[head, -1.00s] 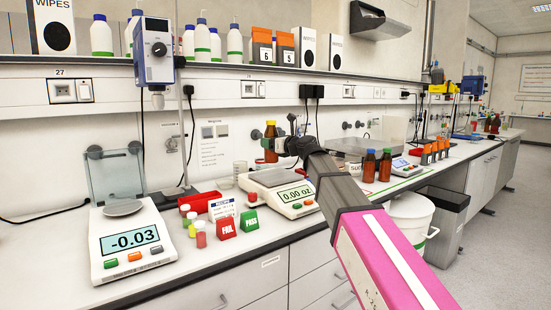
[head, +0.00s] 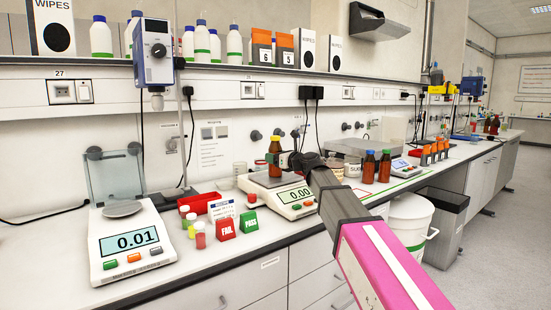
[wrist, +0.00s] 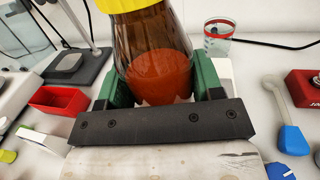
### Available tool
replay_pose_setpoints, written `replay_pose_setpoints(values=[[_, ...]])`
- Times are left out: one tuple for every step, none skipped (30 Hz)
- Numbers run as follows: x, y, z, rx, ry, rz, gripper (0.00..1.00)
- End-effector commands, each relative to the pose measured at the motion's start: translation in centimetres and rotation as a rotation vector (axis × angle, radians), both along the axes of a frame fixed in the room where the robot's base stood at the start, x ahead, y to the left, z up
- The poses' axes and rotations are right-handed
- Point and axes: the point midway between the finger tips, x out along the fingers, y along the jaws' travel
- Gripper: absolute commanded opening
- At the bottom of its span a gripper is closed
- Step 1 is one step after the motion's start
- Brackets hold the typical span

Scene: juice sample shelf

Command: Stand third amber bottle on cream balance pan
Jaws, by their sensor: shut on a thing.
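My gripper (head: 277,160) is shut on an amber bottle (head: 275,148) and holds it upright over the pan (head: 262,180) of the middle cream balance (head: 297,200). The bottle's base is very near the pan; whether they touch I cannot tell. The balance display reads 0.00. In the wrist view the green fingers of my gripper (wrist: 163,80) sit on both sides of the bottle (wrist: 155,45), which has orange-red contents and a yellow cap. Two more amber bottles, one (head: 369,167) beside the other (head: 384,167), stand to the right on the bench.
A second balance (head: 130,242), reading 0.01, stands at the left. A red tray (head: 200,201), small capped vials (head: 200,236), and red FAIL (head: 226,229) and green PASS (head: 249,221) blocks stand between the balances. A glass beaker (wrist: 217,40) is near the bottle.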

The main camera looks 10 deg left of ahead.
Motion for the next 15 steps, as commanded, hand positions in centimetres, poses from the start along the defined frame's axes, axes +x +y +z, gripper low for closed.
replay_pose_setpoints(values=[[-0.01, 0.0, -0.1, 0.0, 0.001, 0.0, 0.29], [-0.01, 0.0, -0.18, 0.0, 0.001, 0.0, 0.29], [-0.01, 0.0, -0.18, 0.0, 0.0, 0.0, 0.7], [0.0, 0.0, -0.18, 0.0, 0.0, 0.0, 0.8], [-0.01, 0.0, -0.17, 0.0, 0.0, 0.0, 0.86], [-0.01, 0.0, -0.17, 0.0, 0.0, 0.0, 0.86], [-0.01, 0.0, -0.18, 0.0, 0.0, 0.0, 0.86], [-0.01, 0.0, -0.18, 0.0, 0.0, 0.0, 0.86], [-0.01, 0.0, -0.17, 0.0, 0.0, 0.0, 0.86], [-0.01, 0.0, -0.17, 0.0, 0.0, 0.0, 0.86], [-0.01, 0.0, -0.17, 0.0, 0.0, 0.0, 0.86], [-0.01, 0.0, -0.17, 0.0, 0.0, 0.0, 0.86], [-0.01, 0.0, -0.14, 0.0, 0.0, 0.0, 0.86], [-0.01, 0.0, -0.08, 0.0, 0.0, 0.0, 0.86], [0.0, 0.01, 0.07, 0.0, 0.0, 0.0, 0.86]])
